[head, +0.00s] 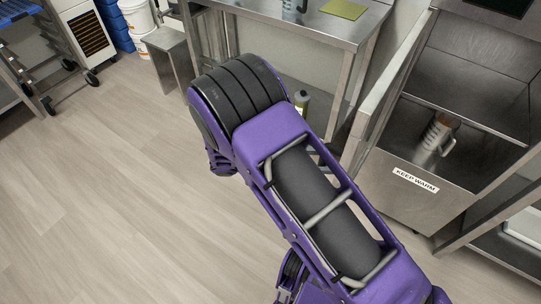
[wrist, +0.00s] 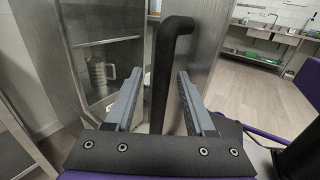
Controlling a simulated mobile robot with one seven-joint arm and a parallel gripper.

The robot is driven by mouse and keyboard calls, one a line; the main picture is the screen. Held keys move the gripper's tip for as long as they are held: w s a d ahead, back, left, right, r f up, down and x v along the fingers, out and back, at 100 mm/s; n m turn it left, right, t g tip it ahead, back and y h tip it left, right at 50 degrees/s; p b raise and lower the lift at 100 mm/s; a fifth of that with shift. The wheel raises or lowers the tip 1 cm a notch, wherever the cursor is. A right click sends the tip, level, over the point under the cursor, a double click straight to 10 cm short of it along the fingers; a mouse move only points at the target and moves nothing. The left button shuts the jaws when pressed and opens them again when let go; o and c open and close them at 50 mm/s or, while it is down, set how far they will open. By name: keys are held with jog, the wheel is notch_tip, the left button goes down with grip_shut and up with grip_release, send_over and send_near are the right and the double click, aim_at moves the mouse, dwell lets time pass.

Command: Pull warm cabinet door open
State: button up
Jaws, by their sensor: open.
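The warm cabinet (head: 420,190) stands at the right in the head view, with a "KEEP WARM" label on its lower front. Its door (head: 385,95) stands open, swung out to the left, and the inside shows. In the wrist view, the door (wrist: 200,45) is steel with a black bar handle (wrist: 162,85). My gripper (wrist: 159,74) is open, with one finger on each side of the handle. I cannot tell whether either finger touches it. The head view does not clearly show the fingers.
A metal jug (head: 436,135) stands inside the cabinet; it also shows in the wrist view (wrist: 100,75). A steel table (head: 330,25) with a green mat (head: 343,9) and a bottle (head: 301,101) below it are beside the door. The floor (head: 110,190) at the left is clear.

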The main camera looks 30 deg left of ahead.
jog(key=b+v, duration=0.1)
jog(key=v, duration=1.5)
jog(key=shift+a, duration=0.4)
jog(key=shift+r, duration=0.1)
